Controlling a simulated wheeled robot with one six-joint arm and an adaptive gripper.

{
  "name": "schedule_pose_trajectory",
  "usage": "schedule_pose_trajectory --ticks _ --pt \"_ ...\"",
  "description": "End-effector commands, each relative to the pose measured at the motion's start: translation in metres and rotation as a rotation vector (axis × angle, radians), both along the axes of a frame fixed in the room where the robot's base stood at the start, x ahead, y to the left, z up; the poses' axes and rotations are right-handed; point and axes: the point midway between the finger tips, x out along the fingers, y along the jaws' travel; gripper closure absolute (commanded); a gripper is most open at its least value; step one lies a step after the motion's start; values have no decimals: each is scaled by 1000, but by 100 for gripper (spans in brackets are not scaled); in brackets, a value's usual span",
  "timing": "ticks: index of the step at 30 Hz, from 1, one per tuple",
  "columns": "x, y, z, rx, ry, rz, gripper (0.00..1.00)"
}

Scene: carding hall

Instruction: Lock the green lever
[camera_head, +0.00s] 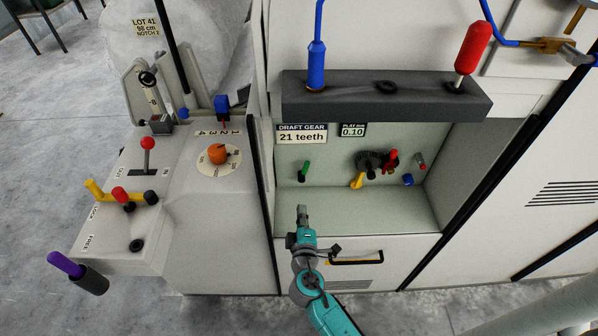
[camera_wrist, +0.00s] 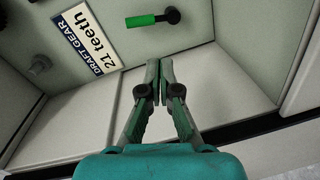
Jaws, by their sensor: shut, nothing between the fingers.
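The green lever (camera_head: 305,169) is on the back wall of the recessed bay, below the "21 teeth" plate (camera_head: 301,134). In the wrist view the green lever (camera_wrist: 147,20) shows as a green grip joined to a dark round pivot. My gripper (camera_head: 302,210) is at the front of the bay, below the lever and apart from it. In the wrist view my gripper (camera_wrist: 160,68) has its fingertips together with nothing between them, short of the lever.
A dark gear cluster (camera_head: 369,163) with yellow and red handles is right of the lever, and a blue knob (camera_head: 408,180) beyond it. A dark shelf (camera_head: 388,97) overhangs the bay. The bay floor (camera_head: 370,212) is clear.

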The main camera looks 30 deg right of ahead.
Motion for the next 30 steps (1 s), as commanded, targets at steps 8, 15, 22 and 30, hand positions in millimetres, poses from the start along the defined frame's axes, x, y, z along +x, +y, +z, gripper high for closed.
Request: schedule_pose_trajectory --ticks 8,15,22,30 --pt "33 -9 26 -93 -32 -60 100" --pt "35 -10 29 -102 -34 -66 100" --pt "37 -11 29 -101 -35 -66 100" --pt "64 -31 29 -101 -36 -69 100"
